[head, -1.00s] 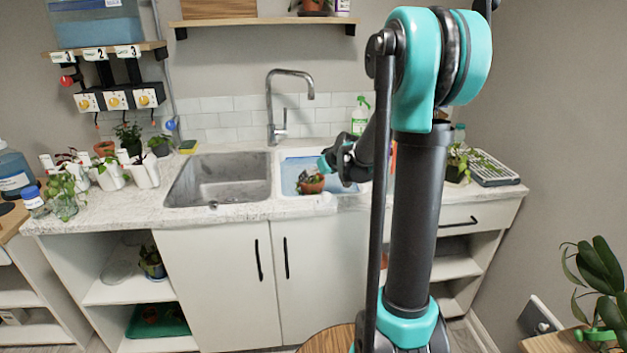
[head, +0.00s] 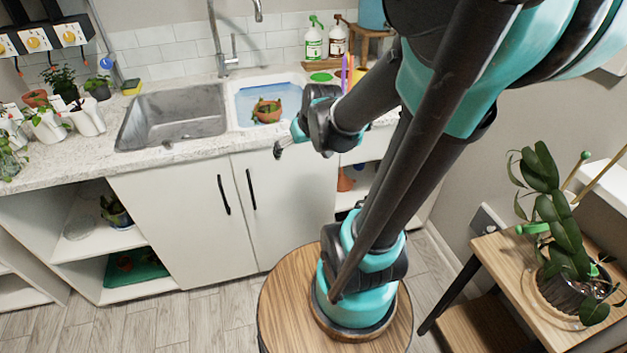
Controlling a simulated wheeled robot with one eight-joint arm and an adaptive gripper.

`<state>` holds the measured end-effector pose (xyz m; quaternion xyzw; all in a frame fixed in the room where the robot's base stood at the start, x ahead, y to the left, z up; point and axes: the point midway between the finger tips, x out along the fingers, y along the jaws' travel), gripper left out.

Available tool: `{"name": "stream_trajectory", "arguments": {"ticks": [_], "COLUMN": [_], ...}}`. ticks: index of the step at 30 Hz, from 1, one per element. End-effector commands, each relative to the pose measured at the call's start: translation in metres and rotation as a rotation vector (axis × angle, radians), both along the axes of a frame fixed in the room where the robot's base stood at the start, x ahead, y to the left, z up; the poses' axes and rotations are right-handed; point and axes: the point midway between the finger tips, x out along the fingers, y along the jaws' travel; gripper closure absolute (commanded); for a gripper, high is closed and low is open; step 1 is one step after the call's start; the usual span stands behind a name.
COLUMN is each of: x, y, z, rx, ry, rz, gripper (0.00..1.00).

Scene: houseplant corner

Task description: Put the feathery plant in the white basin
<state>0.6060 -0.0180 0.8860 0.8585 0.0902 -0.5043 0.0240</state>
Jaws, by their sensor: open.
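A small terracotta pot (head: 267,114) with a green plant (head: 266,105) is in the white basin (head: 240,124), in the blue water area. The plant is too small to make out whether its leaves are feathery, and I cannot tell whether the pot is upright or tilted. My gripper (head: 287,142) is open and empty in front of the counter edge, to the lower right of the pot and apart from it.
A grey metal sink (head: 175,117) lies left of the basin under a tap (head: 224,55). Several potted plants crowd the counter's left end. A wooden stand with a large plant (head: 562,225) is at right.

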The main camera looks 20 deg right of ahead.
Motion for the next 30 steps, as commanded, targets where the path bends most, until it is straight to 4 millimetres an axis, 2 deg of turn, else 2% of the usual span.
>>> {"name": "stream_trajectory", "arguments": {"ticks": [1, 3, 6, 9, 13, 30], "x": [-0.03, -0.062, -0.096, -0.113, -0.118, -0.117], "y": [-0.003, -0.009, -0.016, -0.021, -0.023, -0.022], "z": [-0.014, -0.029, -0.046, -0.054, -0.057, -0.056], "rx": [-0.012, -0.028, -0.045, -0.055, -0.06, -0.059], "ry": [0.033, 0.073, 0.113, 0.133, 0.14, 0.139], "rz": [-0.034, -0.081, -0.136, -0.169, -0.181, -0.178], "gripper": [0.0, 0.0, 0.0, 0.0, 0.0, 0.0]}}
